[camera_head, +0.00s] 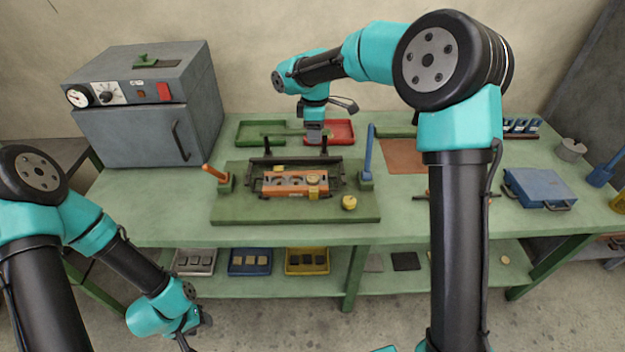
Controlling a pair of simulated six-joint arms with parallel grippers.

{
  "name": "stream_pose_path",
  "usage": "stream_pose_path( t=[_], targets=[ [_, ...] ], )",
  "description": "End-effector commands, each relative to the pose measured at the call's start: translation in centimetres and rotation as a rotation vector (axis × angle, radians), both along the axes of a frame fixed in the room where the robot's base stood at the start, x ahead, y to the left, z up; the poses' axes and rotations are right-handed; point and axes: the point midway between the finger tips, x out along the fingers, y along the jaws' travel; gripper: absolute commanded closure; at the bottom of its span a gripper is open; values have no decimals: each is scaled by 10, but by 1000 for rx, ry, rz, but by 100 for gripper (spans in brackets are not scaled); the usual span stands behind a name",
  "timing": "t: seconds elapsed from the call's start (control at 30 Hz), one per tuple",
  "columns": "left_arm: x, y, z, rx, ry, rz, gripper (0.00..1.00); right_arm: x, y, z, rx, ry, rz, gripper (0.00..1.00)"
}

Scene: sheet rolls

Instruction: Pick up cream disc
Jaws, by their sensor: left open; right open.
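A small round cream-yellow disc (349,203) lies on the right front of the green base plate (290,211). An orange block (294,184) sits in the fixture on that plate, with small cream and grey pieces on top. My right gripper (314,136) points down behind the fixture, near the red tray, apart from the disc; its fingers are small in view. My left gripper (196,330) hangs low at the lower left, in front of the table and far from the disc. Both grippers are open, and I see nothing held in them.
An orange-handled lever (214,172) and a blue upright lever (368,150) flank the fixture. A green tray (261,142) and a red tray (342,140) lie behind. A grey oven (150,105) stands left, a blue case (540,188) right. The table's front strip is clear.

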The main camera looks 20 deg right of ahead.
Motion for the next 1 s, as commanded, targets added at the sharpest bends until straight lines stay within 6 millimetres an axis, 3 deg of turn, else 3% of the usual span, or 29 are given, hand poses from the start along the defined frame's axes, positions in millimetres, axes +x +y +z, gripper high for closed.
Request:
stream_pose_path(
  t=[0.33,1.0],
  targets=[
    [0,0,0,0,0,0,54,-1,0,-14,0,4,-3,49],
    [0,0,0,0,0,0,54,-1,0,-119,1,3,-5,49]
  ],
)
